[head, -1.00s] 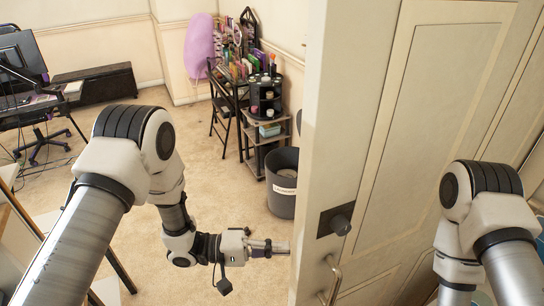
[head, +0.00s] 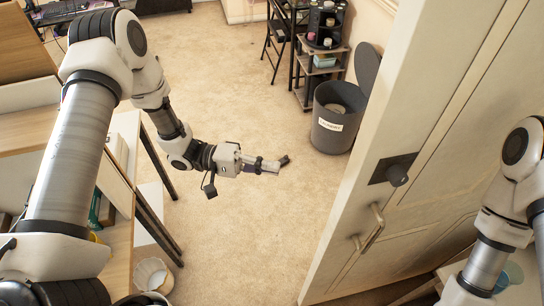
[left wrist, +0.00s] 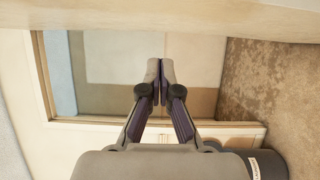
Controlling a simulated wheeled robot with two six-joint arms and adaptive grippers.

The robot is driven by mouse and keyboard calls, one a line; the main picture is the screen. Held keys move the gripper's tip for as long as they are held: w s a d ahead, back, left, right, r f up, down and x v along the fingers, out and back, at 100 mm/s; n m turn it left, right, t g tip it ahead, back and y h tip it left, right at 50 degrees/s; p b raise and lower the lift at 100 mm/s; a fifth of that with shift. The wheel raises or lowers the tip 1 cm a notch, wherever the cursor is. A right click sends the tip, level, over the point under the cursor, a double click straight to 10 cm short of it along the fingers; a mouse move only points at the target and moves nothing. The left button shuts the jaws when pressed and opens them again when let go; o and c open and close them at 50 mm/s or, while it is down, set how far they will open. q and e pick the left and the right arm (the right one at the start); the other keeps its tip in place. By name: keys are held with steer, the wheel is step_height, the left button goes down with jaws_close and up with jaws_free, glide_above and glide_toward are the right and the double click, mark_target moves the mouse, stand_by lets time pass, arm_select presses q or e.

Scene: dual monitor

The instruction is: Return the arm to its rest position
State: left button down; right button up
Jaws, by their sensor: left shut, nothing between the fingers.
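My left gripper (head: 270,165) reaches out over the carpet in the middle of the head view, at the end of my left arm. Its fingers are shut with nothing between them; they also show closed together in the left wrist view (left wrist: 160,85). It is clear of the door (head: 425,140), which stands to its right with a dark knob plate and a pull handle (head: 370,228). My right arm is at the right edge of the head view, in front of the door. My right gripper is not visible.
A grey bin (head: 338,115) with its lid up stands beside the door. A black shelf rack (head: 320,75) is behind it. A wooden desk (head: 122,235) lies close under my left arm. The carpet (head: 235,225) between desk and door is open.

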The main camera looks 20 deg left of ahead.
arm_select(q)
steer(key=s+d+f+n+t+y+b, duration=0.1)
steer(key=s+d+f+n+y+b, duration=0.2)
steer(key=f, duration=0.8)
steer(key=s+d+f+n+t+y+b, duration=0.1)
steer(key=s+f+n+t+y+b, duration=0.25)
steer(key=f, duration=0.75)
steer(key=s+a+f+m+g+y, duration=0.3)
steer(key=s+a+m+y, duration=0.1)
steer(key=s+a+y, duration=0.1)
steer(key=s+a+f+m+g+y+b, duration=0.1)
steer(key=s+a+f+m+g+y, duration=0.2)
steer(key=s+a+y, duration=0.3)
steer(key=s+a+f+g, duration=0.1)
steer(key=s+a, duration=0.1)
steer(key=s, duration=0.2)
steer(key=shift+a+m, duration=0.2)
steer(key=shift+m, duration=0.15)
